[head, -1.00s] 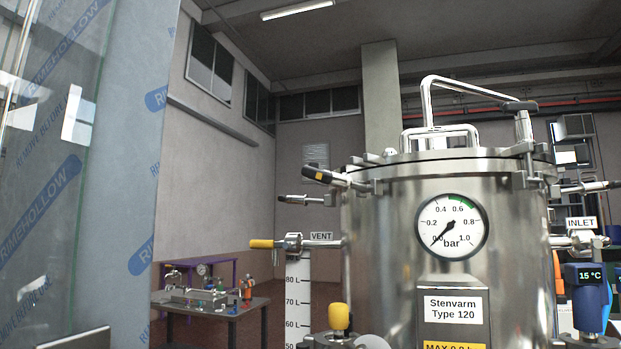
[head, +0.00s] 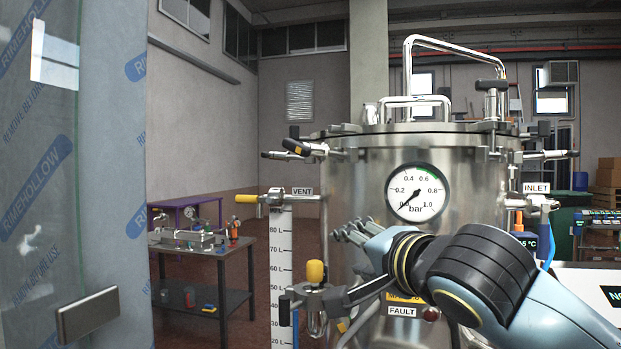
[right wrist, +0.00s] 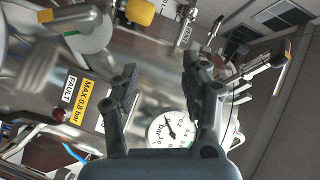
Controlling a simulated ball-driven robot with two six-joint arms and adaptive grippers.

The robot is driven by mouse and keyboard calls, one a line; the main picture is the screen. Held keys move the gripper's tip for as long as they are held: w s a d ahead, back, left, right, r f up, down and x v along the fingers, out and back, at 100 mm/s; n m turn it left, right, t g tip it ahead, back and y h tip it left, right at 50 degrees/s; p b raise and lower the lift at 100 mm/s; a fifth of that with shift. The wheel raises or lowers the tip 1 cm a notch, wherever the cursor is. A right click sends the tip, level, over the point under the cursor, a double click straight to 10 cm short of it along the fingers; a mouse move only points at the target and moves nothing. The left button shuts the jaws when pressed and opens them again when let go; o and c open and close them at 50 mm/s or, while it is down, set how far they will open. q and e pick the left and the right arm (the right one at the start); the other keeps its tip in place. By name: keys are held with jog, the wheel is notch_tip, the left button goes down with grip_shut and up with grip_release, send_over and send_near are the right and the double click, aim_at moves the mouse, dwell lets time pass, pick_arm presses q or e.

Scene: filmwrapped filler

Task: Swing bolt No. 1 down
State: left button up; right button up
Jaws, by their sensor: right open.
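The steel vessel (head: 360,190) stands right of centre in the head view, with a lid on top. Several swing bolts sit around its rim. One bolt with a black, yellow-marked handle (head: 297,147) points outward to the left; it shows at upper right in the right wrist view (right wrist: 280,52). Another bolt (head: 492,100) stands upright at the lid's right front. I cannot read a number on any bolt. My right gripper (head: 340,264) is open and empty in front of the vessel, below the left bolts; its fingers (right wrist: 160,85) are apart in the right wrist view. My left gripper is not in view.
The pressure gauge (head: 417,192) is on the vessel's front. The VENT valve (head: 275,198) and a yellow-knobbed fitting (head: 316,273) stick out at its left. A glass pane (head: 40,180) and wrapped panel (head: 118,180) stand at far left. A workbench (head: 205,255) is behind.

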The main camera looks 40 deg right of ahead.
aim_at(317, 151)
notch_tip(317, 151, up, 13)
jog(key=w+m+t, duration=0.2)
jog(key=m+t, duration=0.3)
jog(key=shift+y, duration=0.3)
jog(key=p+x, duration=0.1)
jog(key=x, duration=0.2)
jog(key=p+x, duration=0.1)
jog(key=x, duration=0.2)
jog(key=p+x, duration=0.2)
jog(key=x, duration=0.1)
jog(key=shift+w+a, duration=0.25)
jog(key=shift+w, duration=0.7)
jog(key=shift+d, duration=0.1)
jog(key=c, duration=0.9)
grip_shut()
jog(key=shift+f, duration=0.1)
